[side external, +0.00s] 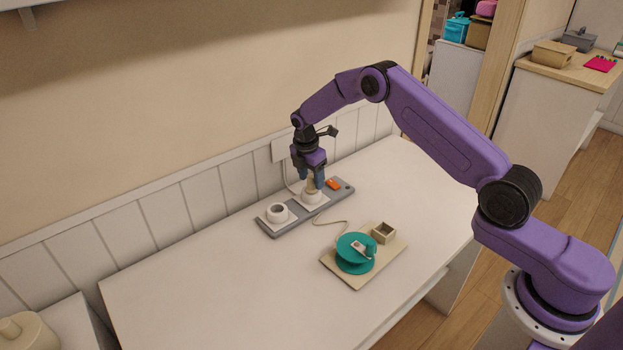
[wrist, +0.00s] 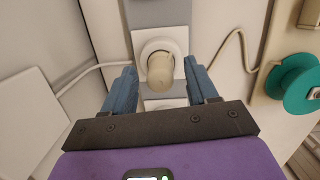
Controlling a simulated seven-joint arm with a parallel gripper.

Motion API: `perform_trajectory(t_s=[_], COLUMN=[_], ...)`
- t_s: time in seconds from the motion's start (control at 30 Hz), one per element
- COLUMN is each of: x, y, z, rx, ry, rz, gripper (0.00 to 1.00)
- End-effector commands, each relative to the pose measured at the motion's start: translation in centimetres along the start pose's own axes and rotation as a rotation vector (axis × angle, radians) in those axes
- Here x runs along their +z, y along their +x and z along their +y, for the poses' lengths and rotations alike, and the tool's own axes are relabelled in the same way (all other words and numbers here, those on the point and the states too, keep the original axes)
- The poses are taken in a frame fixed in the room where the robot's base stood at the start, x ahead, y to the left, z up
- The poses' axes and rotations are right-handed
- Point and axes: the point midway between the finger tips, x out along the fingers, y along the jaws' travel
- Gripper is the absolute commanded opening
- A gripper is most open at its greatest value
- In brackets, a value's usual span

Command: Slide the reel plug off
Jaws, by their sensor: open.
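The cream reel plug (side external: 312,186) stands in the right white socket (side external: 314,199) of a grey power strip (side external: 292,221). In the wrist view the plug (wrist: 160,72) rises from the round white socket, between my fingers. My gripper (side external: 312,180) points down over the plug. Its two blue fingers are open, one on each side of the plug, with visible gaps in the wrist view (wrist: 160,75). The teal reel (side external: 355,253) sits on a tan board (side external: 345,276). A tan cord (side external: 330,222) runs from near the plug toward the reel.
The strip's left socket (side external: 277,212) is empty. An orange switch (side external: 333,183) sits at the strip's right end. A small open box (side external: 383,233) stands on the board. A white cord (wrist: 88,70) runs toward the wall close behind. The table's left front is clear.

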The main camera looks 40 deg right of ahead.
Motion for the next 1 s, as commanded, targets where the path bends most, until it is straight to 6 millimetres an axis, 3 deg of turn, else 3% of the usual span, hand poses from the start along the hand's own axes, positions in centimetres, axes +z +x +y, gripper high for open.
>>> perform_trajectory(t_s=[0.43,0.6,1.0], x=[0.0,0.0,0.2], y=[0.9,0.9,-0.3], z=[0.0,0.0,0.0], rx=[0.001,0.001,0.001], ry=[0.0,0.0,0.0], rz=[0.0,0.0,0.0], gripper=[0.58,0.03,0.0])
